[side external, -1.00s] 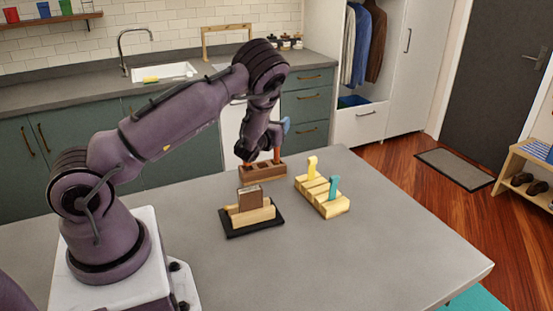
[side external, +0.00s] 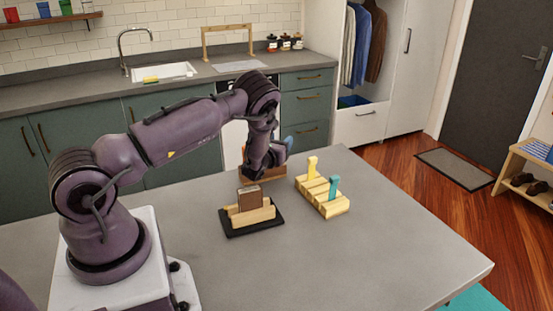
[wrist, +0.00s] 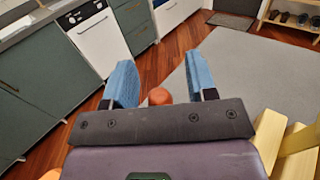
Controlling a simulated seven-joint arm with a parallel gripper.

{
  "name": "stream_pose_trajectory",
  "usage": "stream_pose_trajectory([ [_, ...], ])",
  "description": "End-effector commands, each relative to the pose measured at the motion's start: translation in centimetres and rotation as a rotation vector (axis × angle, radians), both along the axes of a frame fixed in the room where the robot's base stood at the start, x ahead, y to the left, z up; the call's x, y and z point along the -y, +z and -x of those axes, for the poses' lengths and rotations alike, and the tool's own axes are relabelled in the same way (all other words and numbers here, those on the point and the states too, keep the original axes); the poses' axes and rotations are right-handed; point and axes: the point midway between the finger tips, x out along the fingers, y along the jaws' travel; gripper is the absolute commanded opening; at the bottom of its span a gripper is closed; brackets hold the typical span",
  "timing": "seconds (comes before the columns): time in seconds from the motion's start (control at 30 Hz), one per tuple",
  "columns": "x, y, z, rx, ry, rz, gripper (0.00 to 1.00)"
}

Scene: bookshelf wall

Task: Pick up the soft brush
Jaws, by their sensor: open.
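A brown wooden holder (side external: 276,174) stands near the table's far edge, mostly behind my gripper in the side view. An upright orange handle (side external: 243,154) shows at its left. In the wrist view a rounded orange handle end (wrist: 159,96) lies between the two blue fingers, apparently touching neither. My gripper (wrist: 160,76) is open and empty; in the side view only a bit of blue finger (side external: 288,143) shows. Another orange end (wrist: 50,174) shows at the lower left of the wrist view. No bristles are visible, so I cannot tell which handle is the soft brush.
A black tray (side external: 236,233) with a wooden rack and brown block stands in front of the holder. A pale wooden block (side external: 330,207) with yellow and teal upright pieces stands to the right. The table (side external: 390,245) is clear at the right and front.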

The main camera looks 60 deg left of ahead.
Motion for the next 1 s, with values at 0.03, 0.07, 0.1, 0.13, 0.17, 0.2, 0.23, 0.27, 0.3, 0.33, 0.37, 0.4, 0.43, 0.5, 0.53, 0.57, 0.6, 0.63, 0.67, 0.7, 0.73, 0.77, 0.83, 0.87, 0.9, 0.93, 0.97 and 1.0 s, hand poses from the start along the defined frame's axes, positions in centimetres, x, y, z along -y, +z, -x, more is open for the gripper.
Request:
stream_pose_trajectory([
  [0.03, 0.0, 0.0, 0.0, 0.0, 0.0, 0.0, 0.52],
  [0.07, 0.0, 0.0, 0.0, 0.0, 0.0, 0.0, 0.52],
  [0.1, 0.0, 0.0, 0.0, 0.0, 0.0, 0.0, 0.47],
  [0.13, 0.0, 0.0, 0.0, 0.0, 0.0, 0.0, 0.41],
  [0.17, 0.0, 0.0, 0.0, 0.0, 0.0, 0.0, 0.34],
  [0.2, 0.0, 0.0, 0.0, 0.0, 0.0, 0.0, 0.24],
  [0.23, 0.0, 0.0, 0.0, 0.0, 0.0, 0.0, 0.18],
  [0.27, 0.0, 0.0, 0.0, 0.0, 0.0, 0.0, 0.11],
  [0.3, 0.0, 0.0, 0.0, 0.0, 0.0, 0.0, 0.01],
  [0.33, 0.0, 0.0, 0.0, 0.0, 0.0, 0.0, 0.0],
  [0.37, 0.0, 0.0, 0.0, 0.0, 0.0, 0.0, 0.0],
  [0.4, 0.0, 0.0, 0.0, 0.0, 0.0, 0.0, 0.0],
  [0.43, 0.0, 0.0, 0.0, 0.0, 0.0, 0.0, 0.0],
  [0.5, 0.0, 0.0, 0.0, 0.0, 0.0, 0.0, 0.0],
  [0.53, 0.0, 0.0, 0.0, 0.0, 0.0, 0.0, 0.0],
  [0.57, 0.0, 0.0, 0.0, 0.0, 0.0, 0.0, 0.0],
  [0.6, 0.0, 0.1, 0.0, 0.0, 0.0, 0.0, 0.0],
  [0.63, 0.0, 0.2, 0.0, 0.0, 0.0, 0.0, 0.0],
  [0.67, 0.0, 0.3, 0.0, 0.001, 0.0, -0.001, 0.0],
  [0.7, 0.0, 0.5, 0.0, 0.001, 0.0, -0.001, 0.0],
  [0.73, 0.0, 0.7, 0.0, 0.001, 0.0, -0.001, 0.0],
  [0.77, 0.0, 1.0, 0.0, 0.002, 0.0, -0.001, 0.0],
  [0.83, 0.0, 1.7, 0.0, 0.002, -0.001, -0.003, 0.0],
  [0.87, 0.0, 2.1, 0.0, 0.002, -0.001, -0.003, 0.0],
  [0.9, 0.1, 2.7, 0.0, 0.002, 0.0, -0.001, 0.0],
  [0.93, 0.0, 3.2, 0.0, 0.003, 0.001, -0.001, 0.0],
  [0.97, 0.2, 3.6, 0.2, 0.002, 0.001, -0.001, 0.0],
  [1.0, 0.5, 4.1, 0.6, -0.001, 0.0, -0.001, 0.0],
])
